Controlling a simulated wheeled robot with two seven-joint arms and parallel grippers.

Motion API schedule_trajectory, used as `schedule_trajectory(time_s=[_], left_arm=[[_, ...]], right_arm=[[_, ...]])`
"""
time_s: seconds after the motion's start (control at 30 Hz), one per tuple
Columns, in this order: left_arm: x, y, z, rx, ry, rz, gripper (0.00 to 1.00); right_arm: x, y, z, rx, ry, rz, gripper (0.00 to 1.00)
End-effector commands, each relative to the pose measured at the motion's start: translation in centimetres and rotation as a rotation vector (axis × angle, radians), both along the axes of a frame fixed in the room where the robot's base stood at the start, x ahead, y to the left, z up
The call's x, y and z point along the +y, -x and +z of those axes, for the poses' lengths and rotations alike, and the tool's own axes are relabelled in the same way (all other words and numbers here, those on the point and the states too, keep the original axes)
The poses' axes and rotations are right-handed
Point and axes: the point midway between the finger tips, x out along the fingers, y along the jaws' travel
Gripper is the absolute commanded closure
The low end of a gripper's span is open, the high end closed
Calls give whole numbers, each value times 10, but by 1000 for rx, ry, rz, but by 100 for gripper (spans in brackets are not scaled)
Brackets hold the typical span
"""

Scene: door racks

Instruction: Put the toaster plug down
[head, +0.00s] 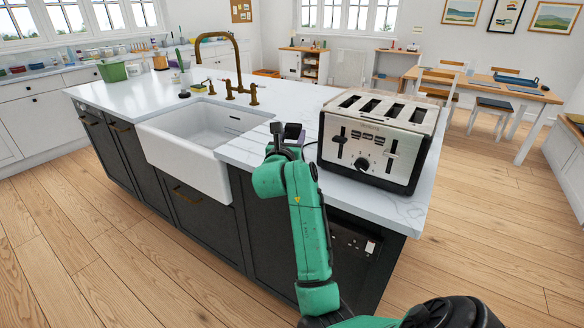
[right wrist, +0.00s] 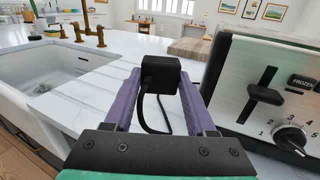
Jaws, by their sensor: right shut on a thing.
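The toaster plug (right wrist: 161,73) is a black block with a black cord looping below it. My right gripper (right wrist: 160,88) is shut on it, its purple fingers on either side, as the right wrist view shows. In the head view my right gripper (head: 287,135) is over the island's edge, left of the toaster; its fingers are mostly hidden there. The silver and black toaster (head: 376,140) stands on the white island top (head: 330,178). Whether the plug touches the island top I cannot tell. My left gripper is not in view.
A white sink (head: 197,145) with a brass tap (head: 220,60) lies left of my gripper. A socket panel (head: 355,240) is on the island's dark end below the toaster. Grooved worktop lies between sink and gripper. A green tub (head: 112,71) stands at the far left.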

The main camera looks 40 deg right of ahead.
Motion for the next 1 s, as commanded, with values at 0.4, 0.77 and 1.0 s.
schedule_trajectory(time_s=[0.4, 0.77, 1.0], left_arm=[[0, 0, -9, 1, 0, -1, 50], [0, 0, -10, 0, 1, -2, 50], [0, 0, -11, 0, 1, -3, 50]], right_arm=[[0, 0, -96, 2, -1, 0, 100], [0, 0, -107, -2, 0, 0, 100], [0, 0, -110, -2, 0, 0, 14]])
